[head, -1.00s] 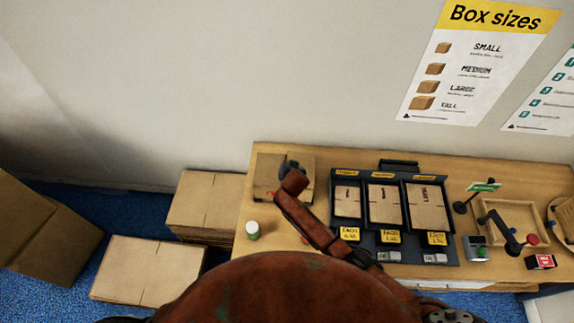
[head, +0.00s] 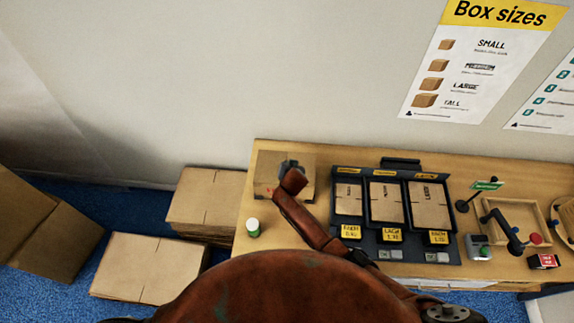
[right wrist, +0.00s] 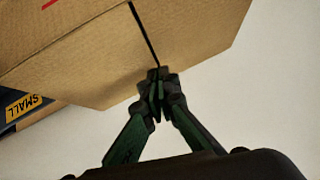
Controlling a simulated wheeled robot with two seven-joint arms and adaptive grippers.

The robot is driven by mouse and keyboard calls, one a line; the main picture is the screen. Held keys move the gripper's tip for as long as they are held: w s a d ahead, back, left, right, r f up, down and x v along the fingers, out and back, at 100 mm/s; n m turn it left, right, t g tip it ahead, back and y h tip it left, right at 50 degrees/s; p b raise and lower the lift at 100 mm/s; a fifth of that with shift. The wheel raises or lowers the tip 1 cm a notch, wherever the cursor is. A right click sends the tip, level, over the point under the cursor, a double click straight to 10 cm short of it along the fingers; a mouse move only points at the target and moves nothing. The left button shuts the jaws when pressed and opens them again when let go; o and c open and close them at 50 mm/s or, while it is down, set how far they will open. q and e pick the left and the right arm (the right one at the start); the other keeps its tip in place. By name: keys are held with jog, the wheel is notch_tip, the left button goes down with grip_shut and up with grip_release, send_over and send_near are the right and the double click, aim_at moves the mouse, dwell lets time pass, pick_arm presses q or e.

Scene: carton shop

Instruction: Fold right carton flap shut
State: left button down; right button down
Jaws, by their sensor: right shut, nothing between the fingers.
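The brown carton (head: 266,168) stands at the left end of the wooden table in the head view. It fills the upper part of the right wrist view (right wrist: 105,55), with a dark narrow seam running down to its edge. My right gripper (head: 287,166) is over the carton, partly hidden by its own arm. In the right wrist view its fingertips (right wrist: 157,78) are together and empty, at the carton's edge by the seam. Whether they touch it I cannot tell. The flap's exact angle is unclear. My left gripper is out of view.
A dark display rack (head: 340,254) of flat cartons stands right of the carton. Flat carton stacks (head: 203,200) lie left of the table (head: 345,158). A wooden tray (head: 490,205) is farther right.

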jog(key=shift+s+d+f, duration=0.1)
jog(key=shift+d+f, duration=0.2)
jog(key=shift+d, duration=0.45)
jog(key=shift+r+p, duration=0.5)
jog(key=shift+p, duration=0.1)
notch_tip(320, 180, up, 4)
jog(key=p, duration=0.3)
jog(key=shift+a, duration=0.15)
jog(key=a+b+v, duration=0.1)
jog(key=v, duration=0.8)
jog(key=shift+s+a, duration=0.2)
jog(key=shift+s, duration=0.05)
